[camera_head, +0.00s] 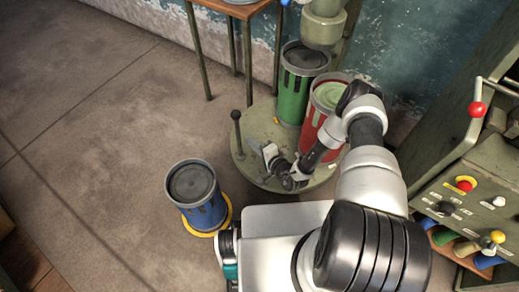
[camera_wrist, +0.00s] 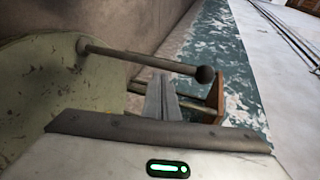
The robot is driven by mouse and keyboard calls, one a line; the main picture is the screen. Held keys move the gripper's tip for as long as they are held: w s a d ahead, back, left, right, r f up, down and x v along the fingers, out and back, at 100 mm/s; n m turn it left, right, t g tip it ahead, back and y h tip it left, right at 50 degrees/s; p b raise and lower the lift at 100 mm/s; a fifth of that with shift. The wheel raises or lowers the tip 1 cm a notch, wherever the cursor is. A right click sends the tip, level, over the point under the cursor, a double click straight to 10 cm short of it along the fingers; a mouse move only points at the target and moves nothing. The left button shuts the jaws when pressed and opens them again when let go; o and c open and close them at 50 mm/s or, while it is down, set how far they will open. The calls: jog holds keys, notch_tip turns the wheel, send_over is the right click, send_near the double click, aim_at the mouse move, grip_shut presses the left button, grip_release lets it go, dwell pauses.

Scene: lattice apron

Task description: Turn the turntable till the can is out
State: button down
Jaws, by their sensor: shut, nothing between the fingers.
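The turntable (camera_head: 245,163) is a round, worn pale-green plate low to the floor; it also fills the left of the wrist view (camera_wrist: 35,85). A dark post with a ball knob (camera_head: 237,138) stands at its left edge, and the post crosses the upper wrist view (camera_wrist: 140,58). A green can (camera_head: 296,95) stands toward the back, below a pale-green spout. A red can (camera_head: 313,125) stands on the right side, partly hidden by my arm. My gripper (camera_head: 255,147) is shut and empty over the plate, right of the post; its fingers show together in the wrist view (camera_wrist: 161,90).
A blue can (camera_head: 197,205) stands on a yellow ring (camera_head: 222,226) on the floor at front left. The spout (camera_head: 322,25) hangs above the turntable's back. A wooden-topped table (camera_head: 240,12) stands behind. A control panel (camera_head: 470,195) with knobs is at right. The left floor is clear.

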aim_at(239, 129)
jog(key=x, duration=0.3)
jog(key=b+x, duration=0.1)
jog(key=shift+w+a+r, duration=0.2)
jog(key=shift+w+a, duration=0.05)
jog(key=shift+w, duration=0.1)
jog(key=shift+w+a+r, duration=0.1)
jog(key=shift+w+a, duration=0.3)
jog(key=shift+w, duration=0.3)
